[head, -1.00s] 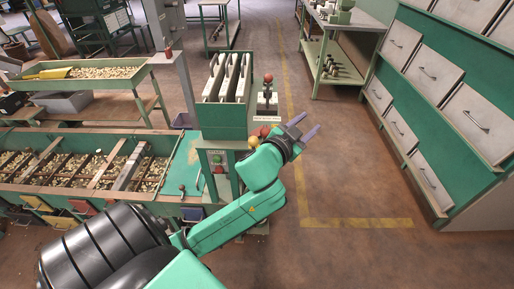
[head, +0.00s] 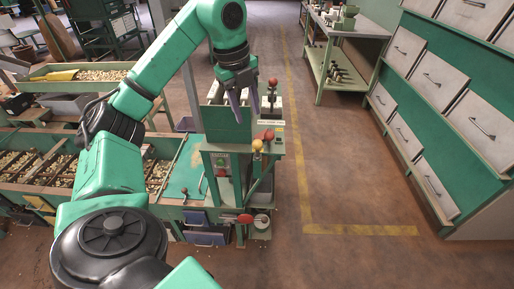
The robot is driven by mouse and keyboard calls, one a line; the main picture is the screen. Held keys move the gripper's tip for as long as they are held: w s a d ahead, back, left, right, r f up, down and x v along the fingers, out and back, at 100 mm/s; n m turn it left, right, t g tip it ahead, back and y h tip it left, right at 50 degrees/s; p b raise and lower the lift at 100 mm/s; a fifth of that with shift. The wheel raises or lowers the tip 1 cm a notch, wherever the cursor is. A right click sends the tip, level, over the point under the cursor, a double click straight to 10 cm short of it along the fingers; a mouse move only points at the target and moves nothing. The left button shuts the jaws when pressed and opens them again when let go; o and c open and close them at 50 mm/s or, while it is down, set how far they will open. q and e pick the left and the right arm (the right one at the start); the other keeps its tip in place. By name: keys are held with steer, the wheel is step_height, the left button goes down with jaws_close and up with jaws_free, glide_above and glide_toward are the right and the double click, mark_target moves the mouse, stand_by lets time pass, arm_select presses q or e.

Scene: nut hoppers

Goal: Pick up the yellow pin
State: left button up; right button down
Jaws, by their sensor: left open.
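A small yellow round-headed piece (head: 257,145), which looks like the yellow pin, is on the front of the green machine stand (head: 228,128). Its lower part is too small to make out. My left gripper (head: 245,112) points down over the top of the stand, above and a little left of the yellow piece. Its two grey fingers are apart and I see nothing between them. The gripper is apart from the yellow piece in the picture. My right gripper is not in view.
Red-headed pieces are beside the yellow one (head: 268,135), lower on the stand (head: 245,218) and on a lever (head: 272,82). A green hopper bench (head: 182,172) with nuts lies left. Grey-drawered cabinets (head: 435,115) stand right. The floor (head: 345,185) between is clear.

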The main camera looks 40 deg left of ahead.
mark_target(256, 141)
arm_select(q)
steer(key=w+f, duration=0.1)
steer(key=f, duration=0.3)
steer(key=w+f, duration=0.1)
steer(key=f, duration=0.3)
steer(key=w+d+f, duration=0.1)
steer(key=f, duration=0.4)
steer(key=shift+r, duration=0.1)
jaws_close()
